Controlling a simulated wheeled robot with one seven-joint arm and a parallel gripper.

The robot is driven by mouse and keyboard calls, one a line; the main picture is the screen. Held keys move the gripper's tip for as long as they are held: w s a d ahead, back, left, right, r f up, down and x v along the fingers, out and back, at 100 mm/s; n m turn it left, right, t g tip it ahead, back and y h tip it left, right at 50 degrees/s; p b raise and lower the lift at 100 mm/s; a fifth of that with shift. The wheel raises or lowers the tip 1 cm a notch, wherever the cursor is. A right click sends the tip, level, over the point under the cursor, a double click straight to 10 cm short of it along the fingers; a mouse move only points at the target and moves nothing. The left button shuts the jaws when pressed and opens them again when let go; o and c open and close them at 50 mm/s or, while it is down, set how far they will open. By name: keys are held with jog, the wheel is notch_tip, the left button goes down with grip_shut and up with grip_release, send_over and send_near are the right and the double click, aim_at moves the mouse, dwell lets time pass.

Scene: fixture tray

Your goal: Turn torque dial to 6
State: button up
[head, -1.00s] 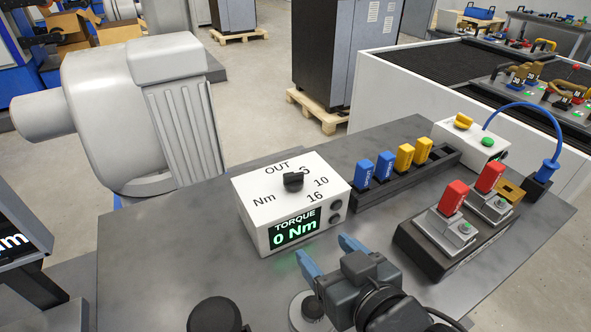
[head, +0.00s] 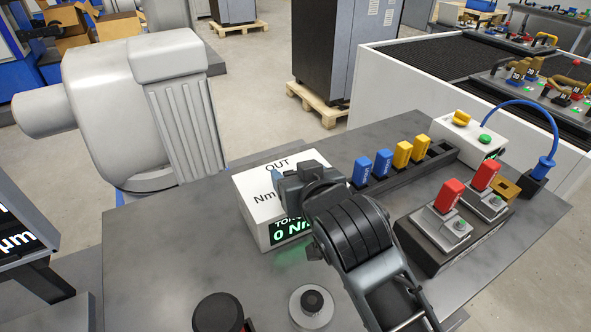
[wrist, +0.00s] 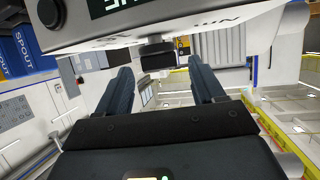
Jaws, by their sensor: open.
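The white torque box (head: 250,205) stands on the grey table. Its front display (head: 290,231) is partly covered and shows green "TORQUE 0 N…". My gripper (head: 303,182) is over the box's top and hides the dial and most numbers in the head view; "OUT" and "Nm" still show. In the wrist view my gripper (wrist: 162,78) is open, one finger to each side of the black dial (wrist: 155,52). The dial lies beyond the fingertips, with room on both sides. I cannot tell where its pointer stands.
A rack (head: 400,178) with blue and yellow pieces stands right of the box. A dark fixture (head: 440,240) with red-handled parts sits further right. Round black knobs (head: 312,302) are at the table's front. The table's left part is clear.

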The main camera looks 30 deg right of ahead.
jog(key=shift+w+f, duration=0.25)
jog(key=shift+w, duration=0.2)
jog(key=c, duration=1.1)
jog(key=shift+o, duration=0.2)
jog(key=shift+d, duration=0.1)
